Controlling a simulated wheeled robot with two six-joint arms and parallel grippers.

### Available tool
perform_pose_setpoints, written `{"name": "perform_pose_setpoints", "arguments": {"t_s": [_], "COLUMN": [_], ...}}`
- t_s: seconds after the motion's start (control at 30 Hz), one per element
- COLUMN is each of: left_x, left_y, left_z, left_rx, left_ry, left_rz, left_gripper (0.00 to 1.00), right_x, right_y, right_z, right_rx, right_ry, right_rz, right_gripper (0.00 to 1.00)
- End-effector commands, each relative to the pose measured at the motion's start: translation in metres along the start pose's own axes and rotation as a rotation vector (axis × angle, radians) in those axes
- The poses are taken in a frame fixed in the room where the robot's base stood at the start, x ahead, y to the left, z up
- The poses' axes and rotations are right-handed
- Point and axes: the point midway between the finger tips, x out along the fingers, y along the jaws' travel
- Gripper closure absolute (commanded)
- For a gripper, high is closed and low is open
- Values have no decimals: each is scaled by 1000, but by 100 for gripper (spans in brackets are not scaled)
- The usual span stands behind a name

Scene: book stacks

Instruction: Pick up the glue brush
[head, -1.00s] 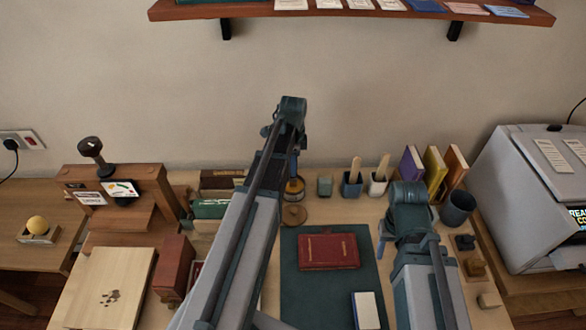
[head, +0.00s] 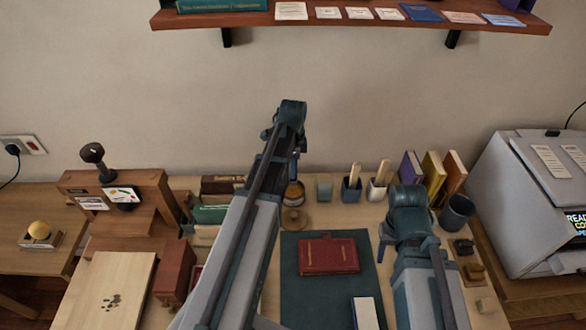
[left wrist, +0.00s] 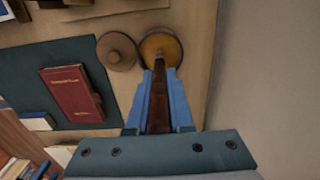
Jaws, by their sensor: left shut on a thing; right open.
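The glue brush (left wrist: 159,98) has a dark brown handle and sits between the blue fingers of my left gripper (left wrist: 159,78) in the left wrist view. Its lower end meets the amber glue jar (left wrist: 174,44); I cannot tell how deep it is in the jar. In the head view the jar (head: 293,194) stands at the back of the desk, directly under my left gripper (head: 294,168). The brush is largely hidden there by the gripper. My right gripper (head: 383,240) is open, low over the right part of the desk, partly hidden by its own wrist.
A round wooden lid (left wrist: 117,51) lies beside the jar. A red book (head: 328,256) lies on the dark green mat (head: 300,285). Two cups with wooden sticks (head: 352,188), upright books (head: 432,178) and a dark cup (head: 457,211) stand right. A wall shelf (head: 350,23) hangs above.

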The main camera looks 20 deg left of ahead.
Motion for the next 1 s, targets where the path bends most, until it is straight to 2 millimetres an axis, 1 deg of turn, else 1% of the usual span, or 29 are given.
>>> {"name": "perform_pose_setpoints", "arguments": {"t_s": [0.03, 0.27, 0.3, 0.33, 0.47, 0.6, 0.7, 0.83, 0.9, 1.0], "left_x": [-8, -32, -27, -27, -30, -34, -37, -38, -39, -39], "left_y": [0, 0, 14, 21, 56, 99, 126, 149, 156, 160], "left_z": [0, 0, 1, 1, 2, 2, 2, 1, 1, 0], "left_rx": [0, 0, 1, 2, 1, 3, 2, 2, 1, 0], "left_ry": [0, 0, 0, 0, 0, 0, 0, 0, 0, 0], "left_rz": [0, 0, 0, 0, 0, 0, 0, 0, 0, 0], "left_gripper": [100, 100, 100, 100, 100, 100, 100, 100, 100, 100], "right_x": [-8, -32, -27, -27, -30, -34, -36, -38, -39, -39], "right_y": [1, 3, 3, 3, 3, 3, 4, 4, 4, 4], "right_z": [0, 2, 2, 2, 2, 2, 2, 2, 2, 2], "right_rx": [0, 0, 0, 0, 0, 0, 0, 0, 0, 0], "right_ry": [0, 0, 0, 0, 0, 0, 0, 0, 0, 0], "right_rz": [0, 0, 0, 0, 0, 0, 0, 0, 0, 0], "right_gripper": [50, 50, 50, 50, 50, 50, 50, 50, 50, 50]}}
